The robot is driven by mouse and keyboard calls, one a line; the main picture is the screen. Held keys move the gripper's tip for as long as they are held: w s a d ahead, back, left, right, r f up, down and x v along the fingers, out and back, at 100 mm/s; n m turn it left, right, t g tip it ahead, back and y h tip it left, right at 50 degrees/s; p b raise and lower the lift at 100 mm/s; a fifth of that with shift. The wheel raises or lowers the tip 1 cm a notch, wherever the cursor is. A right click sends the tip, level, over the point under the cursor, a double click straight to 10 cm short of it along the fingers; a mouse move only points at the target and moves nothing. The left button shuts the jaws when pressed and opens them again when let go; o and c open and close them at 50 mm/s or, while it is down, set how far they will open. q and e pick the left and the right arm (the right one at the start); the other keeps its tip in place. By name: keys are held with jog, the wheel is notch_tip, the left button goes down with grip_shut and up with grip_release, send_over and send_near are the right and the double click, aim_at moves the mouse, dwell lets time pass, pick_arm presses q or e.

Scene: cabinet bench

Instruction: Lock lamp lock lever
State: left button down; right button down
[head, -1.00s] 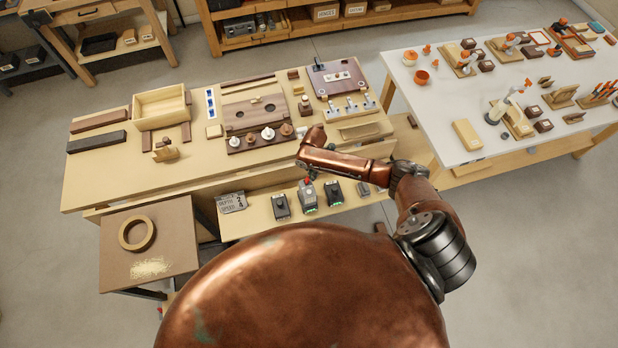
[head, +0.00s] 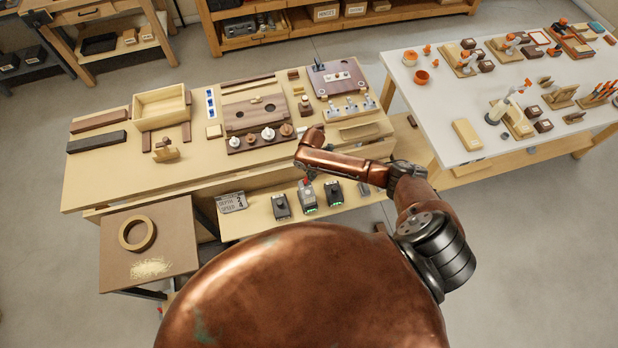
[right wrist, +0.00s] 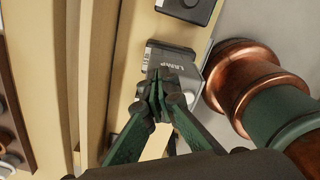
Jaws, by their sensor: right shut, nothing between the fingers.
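A grey box marked LAMP (right wrist: 178,58) is in the right wrist view, just beyond my right gripper (right wrist: 160,84). The gripper's fingers are shut with nothing between them, and they overlap the box's near part. I cannot tell whether they touch it. In the head view a grey box with a red part on top (head: 308,196) stands on the low front shelf, below my right forearm; it appears to be the same box. The lever's position is not clear, as the fingers hide part of the box. My left gripper is not in view.
Dark boxes stand on either side, one left (head: 281,207) and one right (head: 334,194). A grey sign (head: 231,202) lies farther left on the shelf. The wooden bench (head: 105,178) rises behind, holding boards and pegs. A white table (head: 440,115) stands to the right.

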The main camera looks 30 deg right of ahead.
aim_at(305, 181)
jog(key=shift+w+a, duration=0.15)
jog(key=shift+a, duration=0.7)
jog(key=shift+w+a, duration=0.15)
jog(key=shift+a, duration=0.65)
jog(key=shift+d+r, duration=0.1)
jog(key=shift+r, duration=0.05)
jog(key=shift+s+d+r+p, duration=0.1)
jog(key=shift+d+r+p, duration=0.45)
jog(key=shift+r+p, duration=0.5)
notch_tip(305, 181, up, 4)
jog(key=p, duration=0.4)
jog(key=shift+r+p, duration=0.2)
jog(key=shift+p, duration=0.2)
notch_tip(305, 181, up, 2)
jog(key=shift+r+p, duration=0.1)
jog(key=shift+p, duration=0.55)
jog(key=shift+s+a, duration=0.1)
